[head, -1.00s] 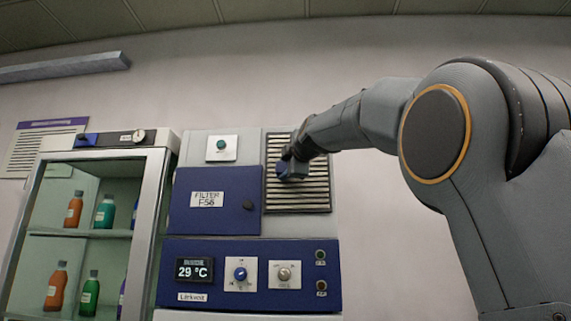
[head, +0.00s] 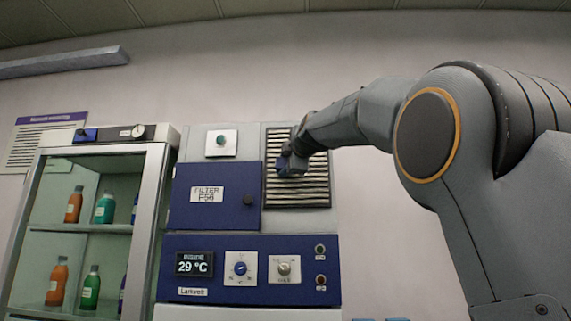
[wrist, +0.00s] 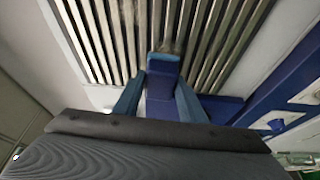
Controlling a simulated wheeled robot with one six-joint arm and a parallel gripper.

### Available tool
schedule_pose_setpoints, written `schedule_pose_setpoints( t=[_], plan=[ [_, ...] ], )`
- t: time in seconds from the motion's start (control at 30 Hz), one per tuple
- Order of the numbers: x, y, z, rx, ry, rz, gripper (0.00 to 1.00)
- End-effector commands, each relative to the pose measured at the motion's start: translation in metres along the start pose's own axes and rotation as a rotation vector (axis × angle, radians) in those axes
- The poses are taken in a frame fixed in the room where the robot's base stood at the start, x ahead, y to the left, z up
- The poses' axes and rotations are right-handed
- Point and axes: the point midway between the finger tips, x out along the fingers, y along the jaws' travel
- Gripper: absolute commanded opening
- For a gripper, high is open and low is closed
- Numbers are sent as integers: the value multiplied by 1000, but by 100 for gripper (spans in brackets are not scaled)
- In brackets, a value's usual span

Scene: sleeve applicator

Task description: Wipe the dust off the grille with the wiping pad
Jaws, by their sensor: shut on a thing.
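The grille (head: 313,184) is a panel of pale slats with dark gaps on the upper part of the machine. It also fills the top of the wrist view (wrist: 205,40). Greyish dust shows on the slats around the pad's far end in the wrist view. My gripper (head: 291,163) is at the grille's left side in the head view. In the wrist view my gripper (wrist: 160,98) is shut on the blue wiping pad (wrist: 164,70), whose far end lies at the slats. I cannot tell whether it presses on them. In the head view my gripper mostly hides the pad.
Left of the grille is a blue filter door (head: 233,210) with a small knob. Below is a blue control panel (head: 254,290) with a display, dials and buttons. A glass-fronted cabinet (head: 152,215) with several bottles stands at the left. Bare wall (head: 380,215) lies right of the machine.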

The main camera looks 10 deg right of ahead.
Motion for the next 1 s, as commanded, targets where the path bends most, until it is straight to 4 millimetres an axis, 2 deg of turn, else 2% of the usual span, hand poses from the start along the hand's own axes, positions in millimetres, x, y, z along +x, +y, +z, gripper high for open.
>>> schedule_pose_setpoints(
  t=[0.73,1.0],
  plan=[
    [10,0,6,0,-1,0,13],
    [3,-1,22,-1,-2,2,13]
  ],
)
